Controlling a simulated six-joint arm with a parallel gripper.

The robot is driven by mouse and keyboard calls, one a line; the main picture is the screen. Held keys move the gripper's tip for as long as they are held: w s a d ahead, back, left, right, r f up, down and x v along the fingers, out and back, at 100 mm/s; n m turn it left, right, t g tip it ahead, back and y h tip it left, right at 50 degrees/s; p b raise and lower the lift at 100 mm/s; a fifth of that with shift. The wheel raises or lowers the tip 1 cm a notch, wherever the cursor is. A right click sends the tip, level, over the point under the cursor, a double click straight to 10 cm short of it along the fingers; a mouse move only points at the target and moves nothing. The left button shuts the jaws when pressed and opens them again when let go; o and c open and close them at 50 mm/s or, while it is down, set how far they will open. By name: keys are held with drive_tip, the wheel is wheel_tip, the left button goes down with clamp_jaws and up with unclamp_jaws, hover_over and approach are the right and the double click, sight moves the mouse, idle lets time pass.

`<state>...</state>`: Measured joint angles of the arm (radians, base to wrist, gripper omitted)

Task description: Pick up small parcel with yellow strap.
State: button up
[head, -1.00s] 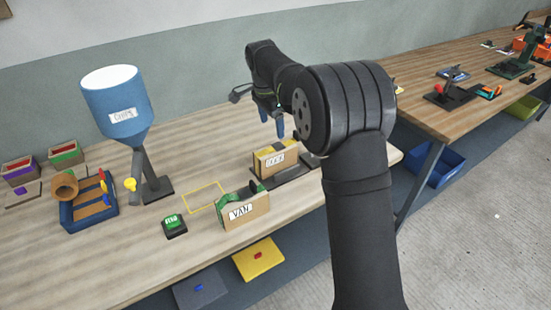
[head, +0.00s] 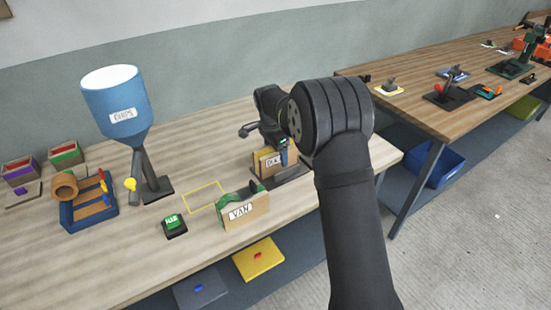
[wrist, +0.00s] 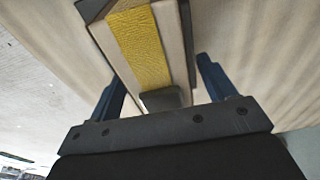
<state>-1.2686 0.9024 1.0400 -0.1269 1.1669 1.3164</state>
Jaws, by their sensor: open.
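The small tan parcel with a yellow strap (head: 263,165) stands upright at the right part of the near table, partly hidden by my arm. It has a white label whose text I cannot read surely. In the wrist view the parcel (wrist: 172,45) fills the top middle, its yellow strap running lengthwise along the face toward me. My gripper (wrist: 160,85) is open, with one blue finger on each side of the parcel. The parcel is not clamped. In the head view one blue fingertip (head: 284,157) shows at the parcel's right end.
A parcel with a green strap labelled VAN (head: 243,212) stands in front. A dark base (head: 290,176) lies by the yellow-strapped parcel. Left of them are a green button box (head: 173,225), an empty yellow outline (head: 204,196) and the blue CHIPS hopper (head: 118,105).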

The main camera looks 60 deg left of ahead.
drive_tip(key=c, duration=1.3)
drive_tip(key=shift+r, duration=0.15)
